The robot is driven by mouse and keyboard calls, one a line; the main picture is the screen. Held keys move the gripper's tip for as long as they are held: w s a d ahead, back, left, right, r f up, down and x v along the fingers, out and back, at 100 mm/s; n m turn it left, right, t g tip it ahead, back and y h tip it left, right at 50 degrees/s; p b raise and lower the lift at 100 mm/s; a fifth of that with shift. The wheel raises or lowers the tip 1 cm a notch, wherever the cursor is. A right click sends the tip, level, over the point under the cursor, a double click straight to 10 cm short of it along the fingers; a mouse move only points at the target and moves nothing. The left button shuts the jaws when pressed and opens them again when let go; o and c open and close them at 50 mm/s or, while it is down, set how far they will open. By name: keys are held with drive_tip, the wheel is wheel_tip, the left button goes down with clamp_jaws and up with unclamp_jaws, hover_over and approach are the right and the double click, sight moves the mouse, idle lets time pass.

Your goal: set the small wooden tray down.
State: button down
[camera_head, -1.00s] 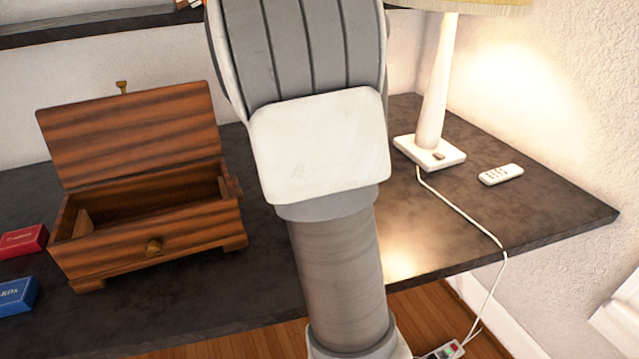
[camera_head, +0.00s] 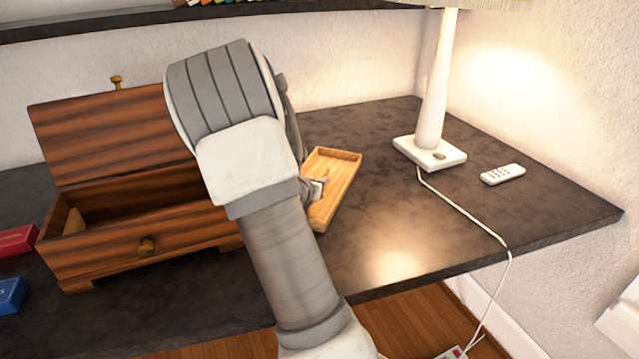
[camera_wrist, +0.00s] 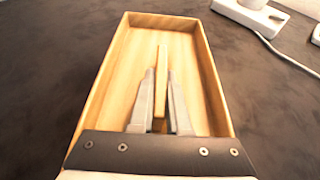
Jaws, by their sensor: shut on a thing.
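The small wooden tray (camera_head: 338,186) is a light, shallow rectangular box with low walls, at the middle of the dark desk in the head view, just right of my arm. It also shows in the wrist view (camera_wrist: 117,62), filling the middle. My gripper (camera_wrist: 160,85) is shut on the tray's thin upright wooden strip, one finger on each side. In the head view my gripper (camera_head: 317,188) is partly hidden by my arm. The tray is over the desk; I cannot tell whether its underside touches the surface.
An open wooden chest (camera_head: 150,235) stands to the left, with red (camera_head: 16,240) and blue (camera_head: 10,294) boxes beside it. A white lamp (camera_head: 431,120) and a remote (camera_head: 503,174) are at the right. A cord (camera_head: 465,214) runs off the front edge.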

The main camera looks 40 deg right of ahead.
drive_tip(key=shift+r, duration=0.1)
drive_tip(key=c, duration=0.9)
unclamp_jaws()
